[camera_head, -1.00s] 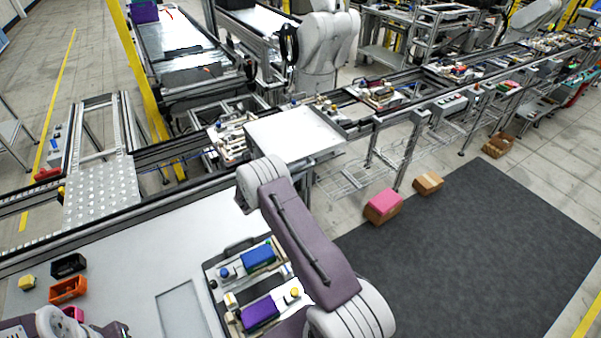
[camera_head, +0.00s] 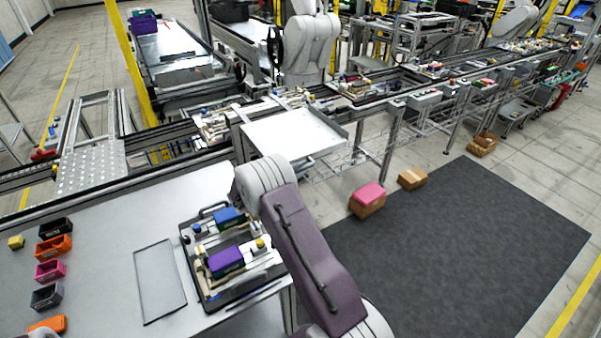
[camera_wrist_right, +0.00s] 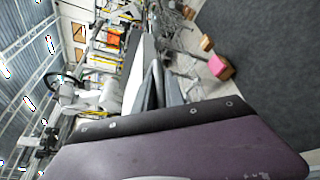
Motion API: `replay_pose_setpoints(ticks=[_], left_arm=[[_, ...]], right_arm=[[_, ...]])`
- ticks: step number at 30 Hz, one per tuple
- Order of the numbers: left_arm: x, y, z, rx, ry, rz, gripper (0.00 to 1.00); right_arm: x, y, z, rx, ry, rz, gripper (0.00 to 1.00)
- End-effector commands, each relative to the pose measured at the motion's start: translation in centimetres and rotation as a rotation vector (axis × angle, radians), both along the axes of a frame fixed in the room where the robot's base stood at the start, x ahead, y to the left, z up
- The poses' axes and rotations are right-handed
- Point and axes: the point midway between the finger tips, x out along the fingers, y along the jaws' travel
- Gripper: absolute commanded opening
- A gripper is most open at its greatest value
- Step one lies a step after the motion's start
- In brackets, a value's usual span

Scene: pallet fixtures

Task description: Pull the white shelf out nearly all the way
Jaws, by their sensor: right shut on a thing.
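The white shelf (camera_head: 298,134) is a flat pale tray beside the conveyor line, at the top centre of the head view. It sticks out from the line toward me. My right arm reaches up to its near edge, and the wrist hides the fingers in the head view. In the right wrist view, my right gripper (camera_wrist_right: 160,88) is shut at the edge of the white shelf (camera_wrist_right: 133,78); the exact contact is hard to make out.
A grey table (camera_head: 100,265) at lower left holds coloured bins and a black tray (camera_head: 190,268) with blue and purple blocks. A pink-topped carton (camera_head: 368,200) and another carton (camera_head: 412,179) stand by the dark mat (camera_head: 460,250). The mat is clear.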

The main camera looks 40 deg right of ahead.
Motion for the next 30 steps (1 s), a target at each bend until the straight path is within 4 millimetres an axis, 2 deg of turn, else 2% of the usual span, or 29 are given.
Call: replay_pose_setpoints(ticks=[9, 10, 20, 23, 30], left_arm=[[0.0, 0.0, 0.0, 0.0, 0.0, 0.0, 0.36], [0.0, 0.0, 0.0, 0.0, 0.0, 0.0, 0.36], [0.0, 0.0, -0.1, 0.0, 0.0, 0.0, 0.36], [0.0, 0.0, -0.5, 0.0, 0.0, 0.0, 0.36], [0.0, 0.0, -1.7, 0.0, 0.0, 0.0, 0.36]], right_arm=[[0.0, -0.1, 0.1, -0.002, -0.002, -0.002, 0.0], [0.0, -0.1, 0.1, -0.002, -0.002, -0.002, 0.23], [0.0, 0.1, 0.1, -0.002, -0.002, 0.0, 0.23], [-0.2, 1.4, 0.2, -0.002, -0.002, 0.002, 0.23], [-1.4, 6.4, 1.3, -0.001, -0.003, 0.002, 0.23]])
